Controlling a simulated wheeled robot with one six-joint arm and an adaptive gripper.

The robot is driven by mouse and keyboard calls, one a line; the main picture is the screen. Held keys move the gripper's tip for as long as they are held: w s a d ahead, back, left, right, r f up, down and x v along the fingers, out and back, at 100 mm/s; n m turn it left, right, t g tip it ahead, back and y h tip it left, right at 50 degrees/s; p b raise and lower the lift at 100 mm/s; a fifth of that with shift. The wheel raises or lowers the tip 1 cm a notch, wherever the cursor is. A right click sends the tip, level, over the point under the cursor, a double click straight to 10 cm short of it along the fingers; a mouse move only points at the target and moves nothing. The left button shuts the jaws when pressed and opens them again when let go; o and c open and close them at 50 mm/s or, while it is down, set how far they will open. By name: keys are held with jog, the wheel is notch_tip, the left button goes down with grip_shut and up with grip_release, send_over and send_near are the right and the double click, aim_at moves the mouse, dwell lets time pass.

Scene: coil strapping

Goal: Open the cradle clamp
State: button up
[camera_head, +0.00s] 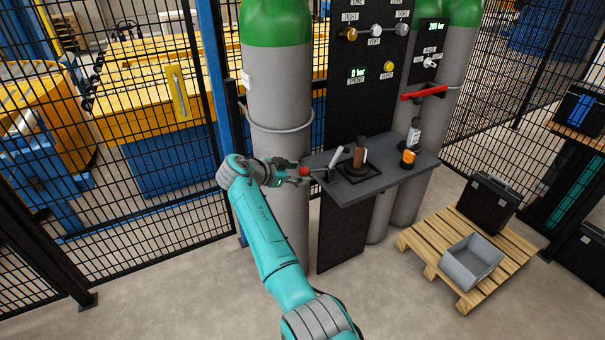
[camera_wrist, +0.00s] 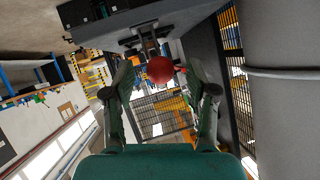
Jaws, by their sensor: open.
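The cradle (camera_head: 357,172) is a dark square holder on the grey shelf, with a brown cylinder (camera_head: 359,152) standing in it. A clamp lever with a red ball knob (camera_head: 304,171) sticks out from the shelf's left end. In the wrist view the red knob (camera_wrist: 160,69) sits between the fingertips. My gripper (camera_head: 296,174) is at the knob, and its two fingers (camera_wrist: 161,84) are open on either side of it. I cannot tell whether a finger touches the knob. The clamp's jaws are too small to make out.
The grey shelf (camera_head: 392,184) also carries an orange-and-black item (camera_head: 408,157) and a bottle (camera_head: 414,133). A tall green-topped cylinder (camera_head: 280,90) stands close beside my gripper. A pallet (camera_head: 415,240) with a grey bin (camera_head: 471,262) and black case lies at right.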

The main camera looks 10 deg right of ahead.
jog(key=v, duration=0.9)
jog(key=shift+f, duration=0.1)
